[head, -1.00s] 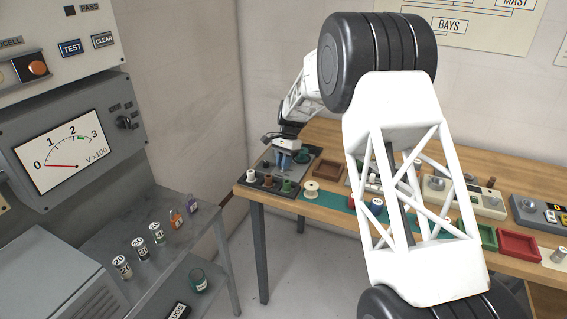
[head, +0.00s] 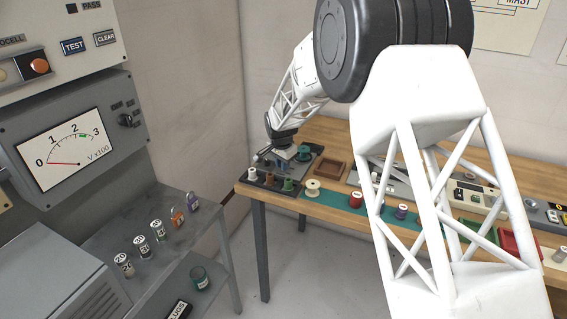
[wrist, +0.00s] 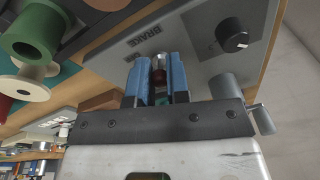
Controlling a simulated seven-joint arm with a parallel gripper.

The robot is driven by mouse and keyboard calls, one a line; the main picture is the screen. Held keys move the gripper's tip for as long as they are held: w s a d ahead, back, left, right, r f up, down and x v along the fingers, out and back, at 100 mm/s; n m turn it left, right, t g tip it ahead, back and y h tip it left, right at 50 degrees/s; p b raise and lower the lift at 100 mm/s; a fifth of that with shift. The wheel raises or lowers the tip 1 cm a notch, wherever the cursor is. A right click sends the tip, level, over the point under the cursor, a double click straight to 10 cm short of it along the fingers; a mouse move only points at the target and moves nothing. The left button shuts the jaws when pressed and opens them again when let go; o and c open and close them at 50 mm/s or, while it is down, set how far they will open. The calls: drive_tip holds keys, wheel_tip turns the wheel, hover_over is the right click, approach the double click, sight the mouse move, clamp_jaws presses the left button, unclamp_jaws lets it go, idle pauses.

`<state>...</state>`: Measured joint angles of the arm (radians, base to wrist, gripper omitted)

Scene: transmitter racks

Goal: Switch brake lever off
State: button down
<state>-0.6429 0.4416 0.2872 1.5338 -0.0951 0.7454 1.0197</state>
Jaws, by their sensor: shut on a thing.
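The brake lever (wrist: 159,70) has a shiny reddish-brown end and stands between my blue fingers in the wrist view, beside the BRAKE lettering. My gripper (wrist: 160,64) is shut on it, with one finger on each side. The grey brake panel (wrist: 200,72) lies under and around the fingers. A smaller label beside the left finger is partly covered. In the head view my gripper (head: 282,163) is small, down at the panel on the left end of the wooden bench. The lever's exact angle cannot be told.
A black knob (wrist: 234,40) and a grey cylinder (wrist: 228,88) with a crank handle are right of my fingers. A green spool (wrist: 36,32) is at the left. Several spools and a brown tray (head: 329,168) stand along the bench. A meter cabinet (head: 75,150) is at the left.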

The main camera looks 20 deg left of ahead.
sight(281, 174)
drive_tip(key=shift+s+t, duration=0.15)
drive_tip(key=shift+t, duration=0.35)
drive_tip(key=c, duration=1.1)
unclamp_jaws()
drive_tip(key=v, duration=0.7)
drive_tip(key=shift+r, duration=0.35)
drive_tip(key=shift+s, duration=0.1)
